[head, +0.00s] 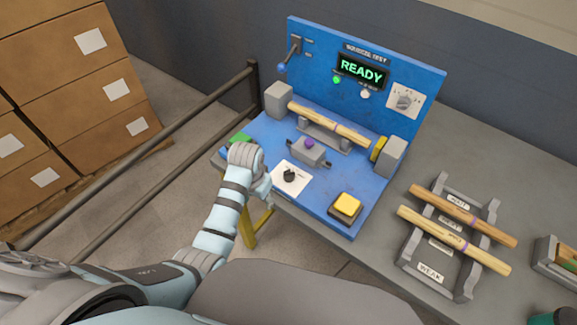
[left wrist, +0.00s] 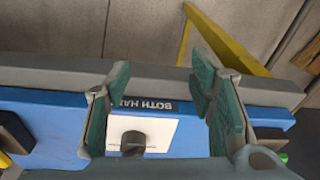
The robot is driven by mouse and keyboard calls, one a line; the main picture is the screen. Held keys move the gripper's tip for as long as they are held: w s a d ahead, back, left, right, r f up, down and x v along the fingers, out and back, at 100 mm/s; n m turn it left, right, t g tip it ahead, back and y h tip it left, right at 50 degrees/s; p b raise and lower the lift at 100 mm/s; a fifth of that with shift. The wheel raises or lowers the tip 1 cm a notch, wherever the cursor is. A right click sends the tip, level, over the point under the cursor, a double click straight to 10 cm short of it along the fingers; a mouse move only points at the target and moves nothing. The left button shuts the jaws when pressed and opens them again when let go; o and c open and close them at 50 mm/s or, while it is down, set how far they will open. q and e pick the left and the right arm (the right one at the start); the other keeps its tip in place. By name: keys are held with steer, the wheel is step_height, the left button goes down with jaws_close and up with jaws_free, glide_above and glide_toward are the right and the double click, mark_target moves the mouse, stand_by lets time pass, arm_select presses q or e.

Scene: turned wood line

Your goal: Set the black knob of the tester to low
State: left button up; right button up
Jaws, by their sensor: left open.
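The blue tester (head: 345,215) stands on a grey bench with a lit READY display (head: 361,69). Its black knob (head: 289,176) sits on a white plate (head: 294,184) near the tester's front edge. My left gripper (head: 266,192) is just left of the knob at that edge. In the left wrist view, my left gripper (left wrist: 162,85) is open and empty. The black knob (left wrist: 133,143) shows there between its fingers, nearer the left finger, on the white plate (left wrist: 158,133). The knob's setting is too small to read. My right gripper is not in view.
A light wooden piece (head: 328,123) lies across the tester's supports. A yellow button (head: 346,205) is right of the knob and a green button (head: 240,138) is left. A grey rack (head: 412,262) marked WEAK holds two wooden pieces. A railing (head: 165,150) stands at left.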

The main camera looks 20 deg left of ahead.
arm_select(q)
steer(key=w+d+r+m+g, duration=0.1)
steer(key=w+d+r+m, duration=0.15)
steer(key=w+r, duration=0.4)
steer(key=w+d+r+m, duration=0.1)
steer(key=w+d+r, duration=0.3)
steer(key=r, duration=0.5)
glide_above(289, 171)
steer(key=shift+n, duration=0.25)
steer(key=f, duration=0.5)
steer(key=shift+s+f+b, duration=0.35)
steer(key=f, duration=0.2)
steer(key=f+b, duration=0.1)
steer(key=f, duration=0.2)
steer(key=f+b, duration=0.1)
steer(key=f, duration=0.2)
steer(key=shift+w, duration=0.35)
steer(key=shift+f, duration=0.25)
steer(key=shift+s, duration=0.1)
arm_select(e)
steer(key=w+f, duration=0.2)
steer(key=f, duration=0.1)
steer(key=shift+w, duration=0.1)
arm_select(q)
steer(key=shift+r, duration=0.1)
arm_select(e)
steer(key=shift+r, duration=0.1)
arm_select(q)
steer(key=c, duration=1.2)
steer(key=shift+o, duration=0.2)
